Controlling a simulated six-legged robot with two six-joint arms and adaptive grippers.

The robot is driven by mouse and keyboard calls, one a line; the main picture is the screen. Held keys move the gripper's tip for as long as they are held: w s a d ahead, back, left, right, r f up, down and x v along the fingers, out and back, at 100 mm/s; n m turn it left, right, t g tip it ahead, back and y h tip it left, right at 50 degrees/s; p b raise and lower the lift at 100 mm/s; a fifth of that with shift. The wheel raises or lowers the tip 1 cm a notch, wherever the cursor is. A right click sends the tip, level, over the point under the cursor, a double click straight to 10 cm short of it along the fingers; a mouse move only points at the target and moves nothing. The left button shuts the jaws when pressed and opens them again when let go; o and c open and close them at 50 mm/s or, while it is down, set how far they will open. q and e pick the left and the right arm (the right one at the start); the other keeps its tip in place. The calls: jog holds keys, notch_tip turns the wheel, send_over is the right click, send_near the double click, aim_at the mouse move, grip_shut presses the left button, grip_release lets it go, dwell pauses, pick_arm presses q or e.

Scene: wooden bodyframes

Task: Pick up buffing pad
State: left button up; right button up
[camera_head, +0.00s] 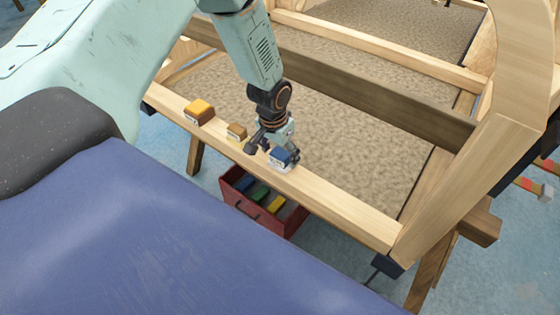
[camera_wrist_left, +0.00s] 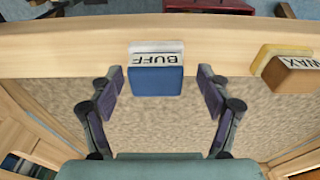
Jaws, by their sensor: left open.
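The buffing pad (camera_head: 282,158) is a blue block with a white layer and a label, standing on the front wooden beam (camera_head: 340,212). In the left wrist view the pad (camera_wrist_left: 156,79) shows the word BUFF. My left gripper (camera_head: 272,148) is right at the pad in the head view. In the left wrist view its two open fingers (camera_wrist_left: 160,90) stand on either side of the pad, with a gap at each side. Nothing is held. My right gripper is not in view.
A brown block labelled WAX (camera_wrist_left: 292,72) sits beside the pad on the beam; it also shows in the head view (camera_head: 236,131). A larger orange-brown block (camera_head: 199,111) is further left. A red box (camera_head: 264,206) with coloured blocks stands below the beam.

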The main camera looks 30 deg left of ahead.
pick_arm(q)
jog(key=shift+f, duration=0.15)
jog(key=shift+d+r, duration=0.3)
jog(key=shift+d, duration=0.15)
jog(key=shift+c, duration=1)
jog(key=shift+a+f, duration=0.2)
jog(key=shift+a, duration=0.2)
jog(key=c, duration=0.6)
jog(key=shift+d+r, duration=0.15)
jog(key=shift+d, duration=0.15)
jog(key=c, duration=0.4)
jog(key=shift+a, duration=0.1)
jog(key=shift+c, duration=0.2)
